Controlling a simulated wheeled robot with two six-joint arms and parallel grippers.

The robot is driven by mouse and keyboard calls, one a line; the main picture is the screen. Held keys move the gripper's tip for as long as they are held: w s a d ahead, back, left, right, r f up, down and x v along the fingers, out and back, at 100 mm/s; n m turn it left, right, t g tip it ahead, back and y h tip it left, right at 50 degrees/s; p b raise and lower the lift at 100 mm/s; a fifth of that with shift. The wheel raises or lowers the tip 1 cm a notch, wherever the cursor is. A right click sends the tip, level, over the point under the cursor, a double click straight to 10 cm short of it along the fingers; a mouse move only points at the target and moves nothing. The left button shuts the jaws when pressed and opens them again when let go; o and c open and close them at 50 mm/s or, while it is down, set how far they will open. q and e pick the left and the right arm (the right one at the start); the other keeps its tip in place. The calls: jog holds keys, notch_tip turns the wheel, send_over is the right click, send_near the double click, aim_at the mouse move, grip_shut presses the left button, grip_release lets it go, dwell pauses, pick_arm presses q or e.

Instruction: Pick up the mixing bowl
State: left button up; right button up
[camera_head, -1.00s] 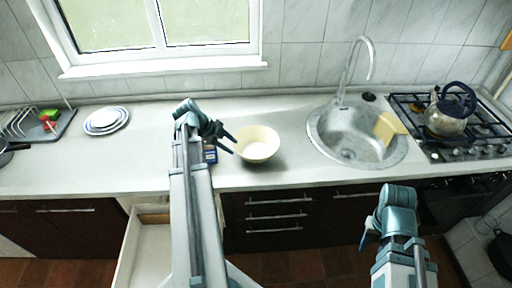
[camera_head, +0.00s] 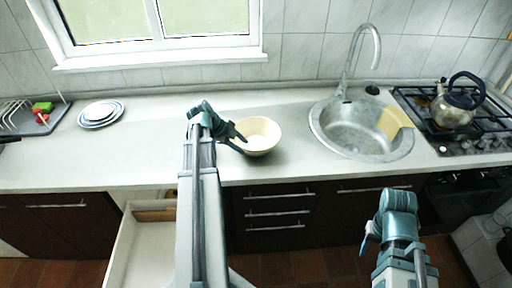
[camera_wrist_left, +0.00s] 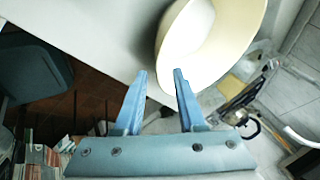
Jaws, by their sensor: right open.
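The mixing bowl (camera_head: 262,134) is cream coloured and stands upright on the counter, left of the sink. My left gripper (camera_head: 243,145) is at the bowl's left side, its fingers overlapping the near left rim in the head view. In the left wrist view the bowl (camera_wrist_left: 225,50) fills the upper middle right. My right gripper (camera_head: 367,238) is open and low in front of the cabinets, away from the bowl.
The sink (camera_head: 345,140) with a tap and a tan board (camera_head: 395,122) is right of the bowl. A kettle (camera_head: 453,108) stands on the gas stove. Plates (camera_head: 100,113) and a dish rack (camera_head: 30,118) are at left. An open drawer (camera_head: 140,245) juts out below the counter.

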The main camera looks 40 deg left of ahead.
aim_at(247, 150)
pick_arm(q)
jog(key=b+x, duration=0.4)
jog(key=x, duration=0.1)
jog(key=shift+a+f+b, duration=0.1)
jog(key=shift+f+b, duration=0.15)
jog(key=shift+b, duration=0.05)
jog(key=shift+r, duration=0.1)
grip_shut()
dwell(1.2)
